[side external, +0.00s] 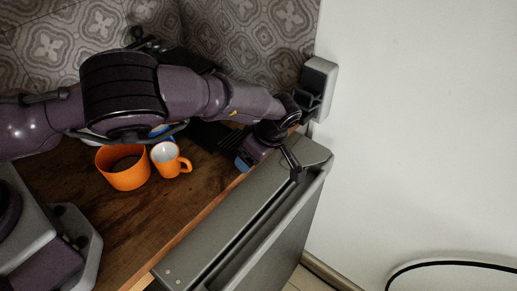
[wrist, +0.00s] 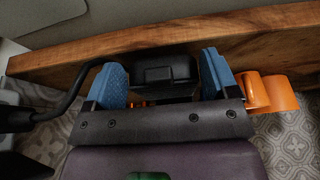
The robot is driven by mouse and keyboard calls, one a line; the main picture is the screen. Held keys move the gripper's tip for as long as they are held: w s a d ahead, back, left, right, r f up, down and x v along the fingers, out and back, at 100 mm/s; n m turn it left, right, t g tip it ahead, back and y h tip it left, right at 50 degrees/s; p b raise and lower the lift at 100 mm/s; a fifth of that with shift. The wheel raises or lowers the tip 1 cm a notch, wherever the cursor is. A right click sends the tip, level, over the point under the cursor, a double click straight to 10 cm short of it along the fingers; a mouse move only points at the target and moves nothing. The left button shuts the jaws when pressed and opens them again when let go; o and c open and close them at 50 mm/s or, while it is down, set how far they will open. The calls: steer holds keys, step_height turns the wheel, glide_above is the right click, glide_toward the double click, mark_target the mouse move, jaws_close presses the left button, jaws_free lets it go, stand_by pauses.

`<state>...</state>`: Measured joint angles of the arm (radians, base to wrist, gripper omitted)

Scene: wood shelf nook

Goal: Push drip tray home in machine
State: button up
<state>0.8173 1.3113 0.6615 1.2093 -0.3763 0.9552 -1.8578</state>
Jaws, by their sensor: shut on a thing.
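My gripper (wrist: 164,82) shows two blue fingers in the wrist view. They are shut on a black block, apparently the drip tray (wrist: 166,72), with one finger at each side. In the side view my gripper (side external: 246,160) is low over the right end of the wooden counter, mostly hidden by my arm. A black, flat, machine-like part (side external: 208,137) shows behind and below my arm there. The rest of the machine is largely hidden, so I cannot tell how far in the tray sits.
An orange pot (side external: 122,168) and an orange mug (side external: 170,160) stand on the wooden counter (side external: 125,220) left of my gripper. A grey appliance (side external: 225,235) lies along the counter's front edge. A grey box (side external: 319,82) is by the white wall.

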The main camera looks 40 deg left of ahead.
mark_target(227, 136)
steer(key=shift+a, duration=4.45)
steer(key=o, duration=1.4)
steer(key=v, duration=1.3)
